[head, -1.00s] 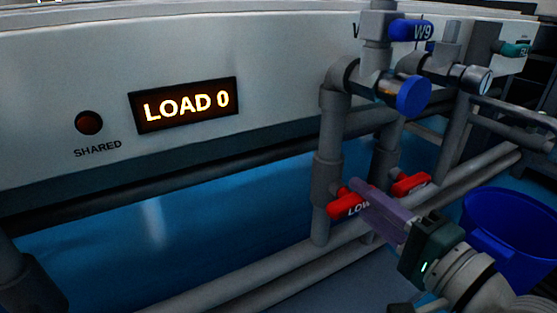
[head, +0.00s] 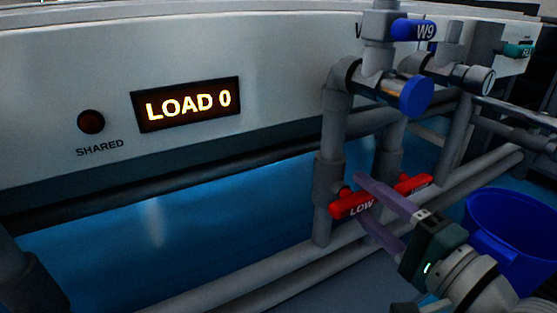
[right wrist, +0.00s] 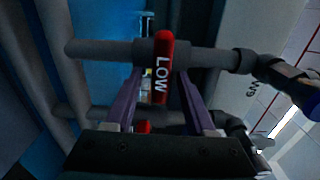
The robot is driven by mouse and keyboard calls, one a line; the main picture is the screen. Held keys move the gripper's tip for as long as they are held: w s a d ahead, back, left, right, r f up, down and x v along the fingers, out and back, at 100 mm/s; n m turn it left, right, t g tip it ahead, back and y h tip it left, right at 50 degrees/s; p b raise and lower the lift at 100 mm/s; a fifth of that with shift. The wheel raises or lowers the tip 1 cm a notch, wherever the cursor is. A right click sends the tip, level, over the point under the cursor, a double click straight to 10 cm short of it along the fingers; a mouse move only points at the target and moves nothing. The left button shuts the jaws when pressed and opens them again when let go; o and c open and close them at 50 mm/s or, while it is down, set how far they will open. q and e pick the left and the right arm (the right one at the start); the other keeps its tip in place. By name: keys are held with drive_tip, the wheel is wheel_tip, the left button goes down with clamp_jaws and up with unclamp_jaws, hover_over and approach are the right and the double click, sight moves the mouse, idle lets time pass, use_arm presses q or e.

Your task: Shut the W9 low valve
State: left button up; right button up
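My right gripper (head: 362,200) is open, with one purple finger above the handle and one below. In the right wrist view its fingers (right wrist: 160,85) stand on either side of the handle, with gaps showing. My left gripper is not in view.
A second red handle (head: 414,184) sits just behind on the neighbouring pipe. A blue round knob (head: 414,96) is above. A blue bucket (head: 512,235) stands at the right. A panel display (head: 187,104) reads LOAD 0. Grey pipes run along the bottom.

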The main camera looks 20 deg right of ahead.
drive_tip(key=shift+s+r+p, duration=0.15)
drive_tip(key=shift+s+p, duration=0.25)
drive_tip(key=shift+s, duration=0.1)
drive_tip(key=s+p, duration=0.3)
drive_tip(key=s, duration=0.6)
drive_tip(key=shift+d, duration=0.35)
